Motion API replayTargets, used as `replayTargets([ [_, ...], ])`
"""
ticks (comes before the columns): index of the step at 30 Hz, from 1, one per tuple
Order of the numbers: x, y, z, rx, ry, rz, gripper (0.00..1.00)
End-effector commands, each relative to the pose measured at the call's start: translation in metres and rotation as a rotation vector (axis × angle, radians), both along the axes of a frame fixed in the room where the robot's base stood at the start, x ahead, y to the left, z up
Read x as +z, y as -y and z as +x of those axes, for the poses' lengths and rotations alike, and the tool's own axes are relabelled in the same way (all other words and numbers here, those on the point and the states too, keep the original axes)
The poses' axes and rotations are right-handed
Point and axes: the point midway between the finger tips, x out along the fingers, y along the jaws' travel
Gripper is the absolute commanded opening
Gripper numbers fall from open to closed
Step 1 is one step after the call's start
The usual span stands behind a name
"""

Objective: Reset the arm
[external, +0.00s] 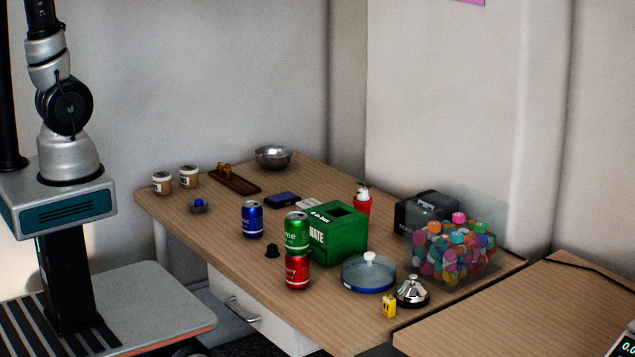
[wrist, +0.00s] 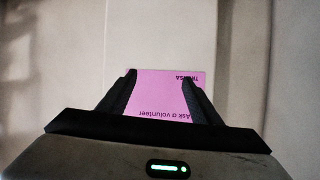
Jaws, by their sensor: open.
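In the wrist view my gripper (wrist: 160,88) is open, with its two dark fingers apart and nothing between them. Beyond the fingers is a pink sign (wrist: 165,95) on the wall, its text upside down. In the external view only the lower links of my arm show at the far left, rising out of the top of the picture. My gripper is outside that view. The arm stands left of the wooden table (external: 225,262), clear of the things on it.
On the table, a green can (external: 297,232) stands on a red can (external: 297,271). A blue can (external: 252,219), a green box (external: 338,234), a metal bowl (external: 273,157), a bell (external: 412,291) and a clear bin (external: 455,250) of colourful pieces stand around. The table's front-left edge is mostly bare.

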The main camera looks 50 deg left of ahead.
Motion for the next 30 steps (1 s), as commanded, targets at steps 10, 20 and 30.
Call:
replayTargets([
  [10,0.006,-0.025,-0.063,0.047,-0.083,0.081,0.58],
  [20,-0.077,-0.04,-0.164,0.103,-0.391,0.018,0.58],
  [30,-0.137,-0.045,-0.25,0.138,-0.632,-0.037,0.58],
])
